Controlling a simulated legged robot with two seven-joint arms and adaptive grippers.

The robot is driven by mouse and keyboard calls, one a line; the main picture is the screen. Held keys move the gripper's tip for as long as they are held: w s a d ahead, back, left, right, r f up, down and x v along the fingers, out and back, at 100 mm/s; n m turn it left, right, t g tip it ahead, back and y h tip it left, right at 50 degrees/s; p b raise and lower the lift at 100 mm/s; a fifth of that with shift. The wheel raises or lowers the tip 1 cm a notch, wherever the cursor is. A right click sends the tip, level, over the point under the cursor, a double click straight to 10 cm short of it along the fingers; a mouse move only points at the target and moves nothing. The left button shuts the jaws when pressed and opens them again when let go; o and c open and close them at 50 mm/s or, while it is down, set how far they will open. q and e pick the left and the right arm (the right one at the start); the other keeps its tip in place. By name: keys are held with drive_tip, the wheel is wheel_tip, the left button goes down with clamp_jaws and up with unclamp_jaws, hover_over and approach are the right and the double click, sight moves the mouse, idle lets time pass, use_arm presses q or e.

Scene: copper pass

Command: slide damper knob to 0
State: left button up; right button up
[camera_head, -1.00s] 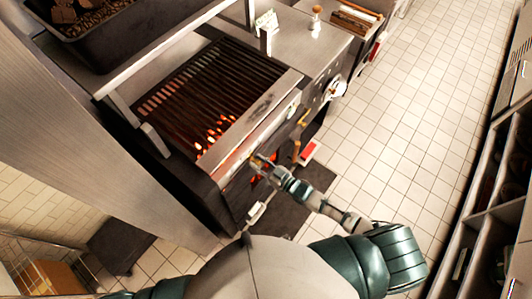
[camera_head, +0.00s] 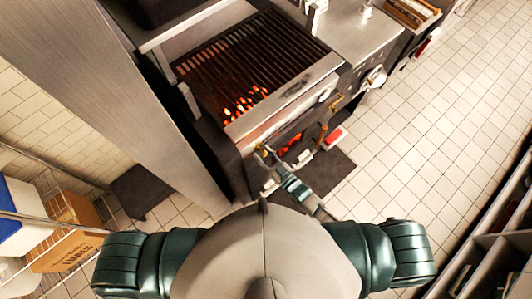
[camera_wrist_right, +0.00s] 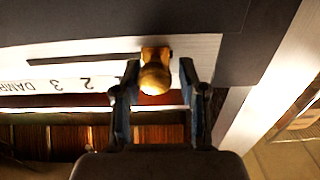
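The brass damper knob (camera_wrist_right: 154,78) shows in the right wrist view at the right end of a dark horizontal slot (camera_wrist_right: 85,59). Its pale scale plate (camera_wrist_right: 60,85) appears upside down, with "DAMP", 3 and 2 readable. The mark beside the knob is partly covered, and no 0 is readable. My right gripper (camera_wrist_right: 158,72) is open, one finger on each side of the knob, with small gaps visible. In the head view my right gripper (camera_head: 264,153) is at the grill's front panel, and the knob is too small to make out. My left gripper is out of view.
The grill (camera_head: 240,65) has a dark grate with glowing coals below. A white round dial (camera_head: 376,78) sits on the front panel to the right. A dark mat (camera_head: 325,172) lies on the tiled floor. A cardboard box (camera_head: 70,250) stands at lower left.

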drive_tip(key=shift+o, duration=0.7)
drive_tip(key=shift+a, duration=0.1)
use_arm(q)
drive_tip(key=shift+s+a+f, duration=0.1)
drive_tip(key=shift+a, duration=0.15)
use_arm(e)
drive_tip(key=shift+a, duration=0.2)
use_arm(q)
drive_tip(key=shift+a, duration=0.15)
use_arm(e)
drive_tip(key=shift+s+d, duration=0.15)
drive_tip(key=shift+d, duration=0.1)
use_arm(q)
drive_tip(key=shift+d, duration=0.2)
use_arm(e)
drive_tip(key=v, duration=1.1)
drive_tip(key=shift+s, duration=0.35)
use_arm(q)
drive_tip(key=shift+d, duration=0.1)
use_arm(e)
drive_tip(key=shift+d, duration=0.1)
